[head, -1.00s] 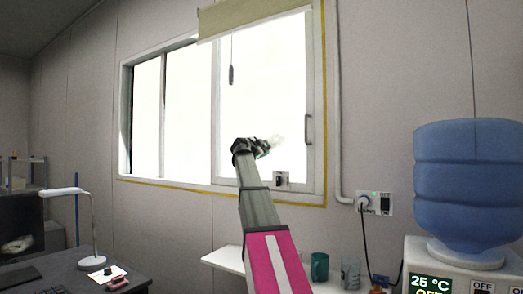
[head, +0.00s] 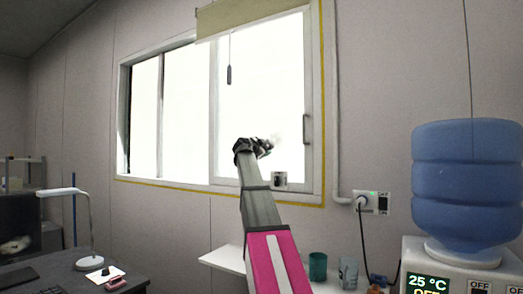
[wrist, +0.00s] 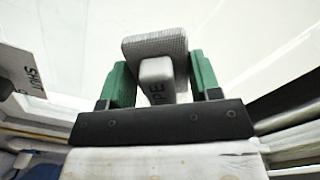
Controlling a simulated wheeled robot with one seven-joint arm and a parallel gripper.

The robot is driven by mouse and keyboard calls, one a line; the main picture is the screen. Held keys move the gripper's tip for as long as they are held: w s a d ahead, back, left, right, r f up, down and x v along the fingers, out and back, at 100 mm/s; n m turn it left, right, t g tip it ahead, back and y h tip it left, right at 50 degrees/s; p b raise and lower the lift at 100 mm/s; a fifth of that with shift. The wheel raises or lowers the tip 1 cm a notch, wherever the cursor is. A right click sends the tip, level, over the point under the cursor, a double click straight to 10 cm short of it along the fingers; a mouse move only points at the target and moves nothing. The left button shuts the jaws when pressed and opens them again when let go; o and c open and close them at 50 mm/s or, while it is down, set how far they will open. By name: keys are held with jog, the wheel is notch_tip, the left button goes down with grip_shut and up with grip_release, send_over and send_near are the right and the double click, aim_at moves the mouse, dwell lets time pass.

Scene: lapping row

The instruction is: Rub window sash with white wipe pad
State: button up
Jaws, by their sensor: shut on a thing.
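The window sash (head: 308,90) is the white-framed right-hand pane, bright with light, with a dark handle on its right side. My gripper (head: 265,146) is raised in front of its lower part. In the wrist view my gripper (wrist: 160,88) has green fingers shut on the white wipe pad (wrist: 157,48), a textured white block with a smaller lettered block below it. In the head view the pad is a faint pale blur against the glare. I cannot tell whether the pad touches the sash.
A shelf (head: 222,260) below the window holds a teal mug (head: 318,266) and a grey mug (head: 348,272). A blue water bottle (head: 468,190) stands on a dispenser at right. A blind (head: 250,18) hangs above. A lamp (head: 88,225) stands on the left desk.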

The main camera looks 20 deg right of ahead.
aim_at(268, 141)
jog(key=shift+s+d, duration=1)
jog(key=shift+s, duration=0.3)
jog(key=shift+s+d, duration=1.05)
jog(key=shift+s, duration=0.2)
jog(key=shift+s+d, duration=1)
jog(key=shift+s, duration=0.3)
jog(key=shift+r, duration=0.85)
jog(key=shift+w+a, duration=1.1)
jog(key=shift+w, duration=0.35)
jog(key=shift+w+a, duration=1.15)
jog(key=shift+w, duration=0.35)
jog(key=shift+w+a, duration=1.1)
jog(key=shift+w, duration=0.35)
jog(key=shift+a+r, duration=0.1)
jog(key=shift+r, duration=0.75)
jog(key=shift+s+d, duration=0.5)
jog(key=shift+s, duration=0.25)
jog(key=shift+s+d, duration=0.5)
jog(key=shift+s, duration=0.2)
jog(key=shift+s+d, duration=1.35)
jog(key=shift+s, duration=0.2)
jog(key=shift+s+d, duration=0.55)
jog(key=shift+s, duration=0.2)
jog(key=shift+s+d, duration=0.5)
jog(key=shift+s, duration=0.2)
jog(key=shift+a, duration=0.1)
jog(key=shift+v, duration=2.95)
